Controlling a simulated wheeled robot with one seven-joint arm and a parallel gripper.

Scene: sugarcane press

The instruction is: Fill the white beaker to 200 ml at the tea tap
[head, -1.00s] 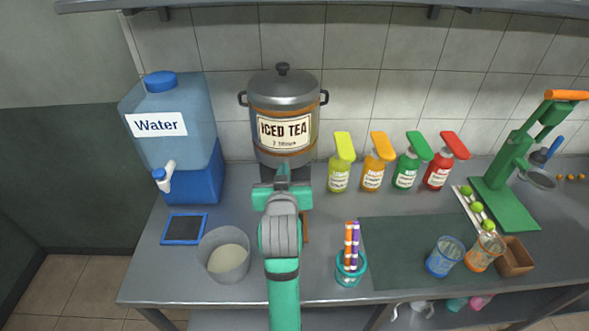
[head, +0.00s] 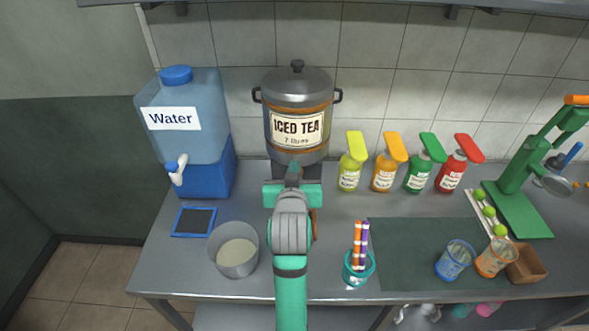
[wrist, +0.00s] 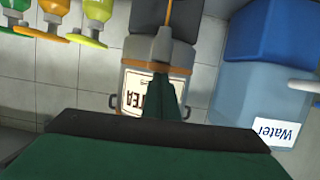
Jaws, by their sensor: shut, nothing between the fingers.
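The iced tea urn (head: 297,90) stands at the back of the counter. My gripper (head: 293,177) is shut and empty in front of the urn's base, at its tap, and hides most of the tap in the head view. In the inverted wrist view, the shut fingers (wrist: 166,95) overlap the grey tap (wrist: 163,45) and seem to touch it. A thin orange-brown line (wrist: 169,13), which looks like a stream of tea, runs from the tap. I cannot make out the white beaker; my arm covers the area below the tap. A small brown patch (head: 314,222) shows beside my wrist.
A water dispenser (head: 185,125) stands left of the urn. A grey pot (head: 235,255) and a blue-framed pad (head: 194,221) are at front left. Several syrup bottles (head: 384,174) stand right. A teal cup of straws (head: 358,268) is close to my arm's right.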

